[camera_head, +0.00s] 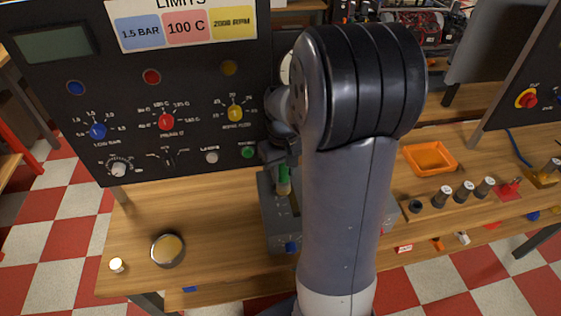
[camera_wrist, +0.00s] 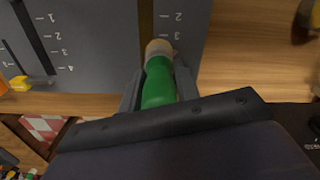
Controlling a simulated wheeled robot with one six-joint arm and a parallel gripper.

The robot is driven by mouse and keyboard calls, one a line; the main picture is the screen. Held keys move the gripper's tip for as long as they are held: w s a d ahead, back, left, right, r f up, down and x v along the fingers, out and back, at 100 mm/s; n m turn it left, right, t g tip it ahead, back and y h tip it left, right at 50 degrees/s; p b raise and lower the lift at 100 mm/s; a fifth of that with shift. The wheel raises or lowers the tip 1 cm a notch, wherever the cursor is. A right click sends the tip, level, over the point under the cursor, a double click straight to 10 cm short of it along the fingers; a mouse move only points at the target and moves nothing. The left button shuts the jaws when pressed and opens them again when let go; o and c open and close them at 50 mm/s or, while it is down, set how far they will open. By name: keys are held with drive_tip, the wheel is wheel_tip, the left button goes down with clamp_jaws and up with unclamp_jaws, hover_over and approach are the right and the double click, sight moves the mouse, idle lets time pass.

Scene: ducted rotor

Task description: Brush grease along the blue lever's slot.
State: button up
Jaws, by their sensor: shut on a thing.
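My gripper (camera_head: 281,160) is shut on a green-handled brush (camera_head: 283,180) in the head view. In the wrist view the green handle (camera_wrist: 158,85) sits between the fingers, with its pale tip end (camera_wrist: 160,48) at a brown slot (camera_wrist: 146,16) marked with numbers. I cannot tell whether the bristles touch the slot. The grey lever box (camera_head: 275,232) stands on the bench below, partly behind my arm. The blue lever knob (camera_head: 291,247) is at the near end of the box. A yellow lever knob (camera_wrist: 20,83) shows by another slot in the wrist view.
A round tin with amber contents (camera_head: 168,250) and a small white-topped piece (camera_head: 117,265) stand on the bench at left. A black control panel (camera_head: 190,100) rises behind. An orange tray (camera_head: 430,157) and several small cylinders lie right of my arm. The left bench is mostly clear.

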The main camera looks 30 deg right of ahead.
wheel_tip(320, 180, up, 3)
drive_tip(key=shift+s+r+p, duration=0.1)
drive_tip(key=shift+r+p, duration=0.1)
drive_tip(key=shift+p, duration=1)
drive_tip(key=shift+a+r+p, duration=0.15)
drive_tip(key=shift+r+p, duration=0.45)
drive_tip(key=shift+r, duration=0.1)
drive_tip(key=shift+r+p, duration=1.3)
drive_tip(key=shift+r, duration=0.35)
